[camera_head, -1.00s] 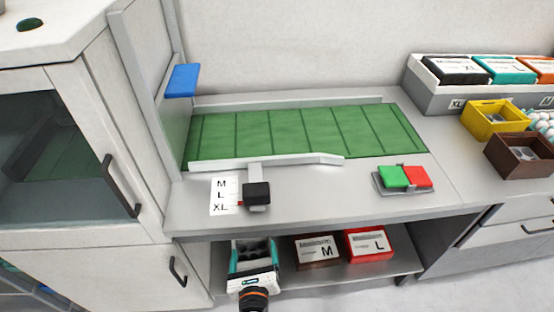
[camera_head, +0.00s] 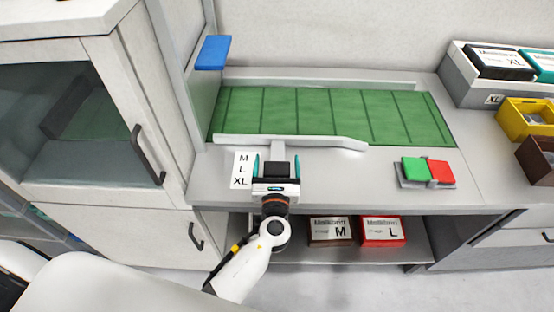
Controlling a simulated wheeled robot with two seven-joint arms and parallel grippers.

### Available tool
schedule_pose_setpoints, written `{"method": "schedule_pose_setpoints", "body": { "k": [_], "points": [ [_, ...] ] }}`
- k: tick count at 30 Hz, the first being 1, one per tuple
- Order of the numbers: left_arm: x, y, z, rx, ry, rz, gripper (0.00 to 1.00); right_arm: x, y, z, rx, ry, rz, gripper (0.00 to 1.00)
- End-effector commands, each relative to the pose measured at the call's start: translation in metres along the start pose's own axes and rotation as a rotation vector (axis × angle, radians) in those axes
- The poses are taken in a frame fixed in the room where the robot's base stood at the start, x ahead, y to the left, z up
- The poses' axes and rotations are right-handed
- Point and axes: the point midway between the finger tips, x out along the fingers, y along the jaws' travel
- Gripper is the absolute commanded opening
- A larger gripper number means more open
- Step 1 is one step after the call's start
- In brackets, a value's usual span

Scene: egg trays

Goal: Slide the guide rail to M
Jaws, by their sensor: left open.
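The guide rail (camera_head: 300,141) is a long light grey bar along the front edge of the green conveyor belt (camera_head: 330,112). A short grey arm (camera_head: 277,152) runs from it toward the front, to a black knob (camera_head: 276,170). A white label (camera_head: 241,170) with M, L and XL from back to front stands left of the knob. My left gripper (camera_head: 276,165) is open, its teal-edged fingers on the left and right of the knob. Whether the fingers touch the knob cannot be told. The small red pointer is hidden. My right gripper is not in view.
A green and red button box (camera_head: 426,171) sits on the counter at right. Boxes marked M (camera_head: 330,232) and L (camera_head: 382,231) lie on the shelf below. A yellow bin (camera_head: 527,120) and brown bin (camera_head: 538,160) stand far right. A cabinet with a glass door is at left.

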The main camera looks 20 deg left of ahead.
Motion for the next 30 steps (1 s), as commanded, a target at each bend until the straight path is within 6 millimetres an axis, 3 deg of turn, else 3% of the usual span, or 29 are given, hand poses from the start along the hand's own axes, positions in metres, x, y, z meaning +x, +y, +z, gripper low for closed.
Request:
{"method": "schedule_pose_setpoints", "body": {
  "k": [11,23,26,30],
  "points": [
    [0.007,0.0,0.0,-0.002,-0.001,0.0,0.85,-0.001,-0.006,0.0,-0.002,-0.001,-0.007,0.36],
    [0.006,0.0,0.0,-0.001,-0.001,0.001,0.23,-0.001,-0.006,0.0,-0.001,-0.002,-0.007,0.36],
    [0.01,0.0,0.001,-0.001,0.0,0.001,0.23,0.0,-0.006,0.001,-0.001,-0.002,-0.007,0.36],
    [0.036,0.001,0.001,0.001,0.003,0.002,0.23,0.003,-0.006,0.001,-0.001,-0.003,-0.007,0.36]
  ]
}}
